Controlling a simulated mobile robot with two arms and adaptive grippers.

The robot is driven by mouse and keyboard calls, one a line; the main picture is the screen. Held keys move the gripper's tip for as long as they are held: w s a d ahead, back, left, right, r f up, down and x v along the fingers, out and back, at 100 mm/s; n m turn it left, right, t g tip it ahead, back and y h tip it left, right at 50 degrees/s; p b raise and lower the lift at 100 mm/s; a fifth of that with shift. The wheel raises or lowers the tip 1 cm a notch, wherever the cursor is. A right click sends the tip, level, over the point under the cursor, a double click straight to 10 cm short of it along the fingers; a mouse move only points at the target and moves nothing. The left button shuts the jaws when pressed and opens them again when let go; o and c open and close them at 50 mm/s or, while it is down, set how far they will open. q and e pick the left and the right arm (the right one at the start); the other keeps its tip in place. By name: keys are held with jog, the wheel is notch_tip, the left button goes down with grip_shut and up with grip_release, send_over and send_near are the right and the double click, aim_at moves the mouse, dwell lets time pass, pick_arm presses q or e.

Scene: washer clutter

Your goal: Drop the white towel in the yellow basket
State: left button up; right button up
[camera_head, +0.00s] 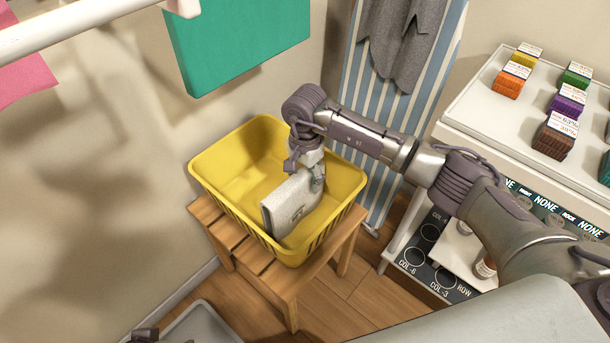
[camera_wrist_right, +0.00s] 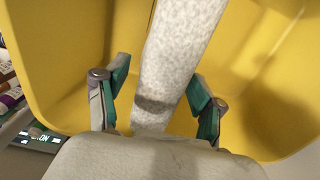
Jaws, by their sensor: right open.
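The white towel (camera_head: 290,207) is a folded, pale block standing tilted inside the yellow basket (camera_head: 228,160). My right gripper (camera_head: 312,178) reaches down into the basket at the towel's upper right end. In the right wrist view, the towel (camera_wrist_right: 182,45) runs between the two spread fingers of my right gripper (camera_wrist_right: 158,82), with the yellow basket (camera_wrist_right: 75,65) around it. The fingers are open. Whether the towel's lower edge rests on the basket floor is hard to see. A small dark part at the bottom left edge may be my left gripper (camera_head: 145,335); its fingers cannot be made out.
The basket stands on a wooden stool (camera_head: 222,232). A grey bin (camera_head: 205,322) is at the bottom left. A striped ironing board (camera_head: 375,95) with grey cloth leans behind. A white shelf (camera_head: 480,100) with coloured boxes stands at right. A green cloth (camera_head: 240,40) hangs above.

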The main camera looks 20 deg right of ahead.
jog(key=shift+r, duration=0.4)
pick_arm(q)
jog(key=p+x, duration=0.2)
jog(key=x, duration=0.3)
jog(key=shift+d+f, duration=0.1)
jog(key=shift+f, duration=0.3)
pick_arm(e)
notch_tip(320, 180, up, 12)
jog(key=shift+f, duration=0.25)
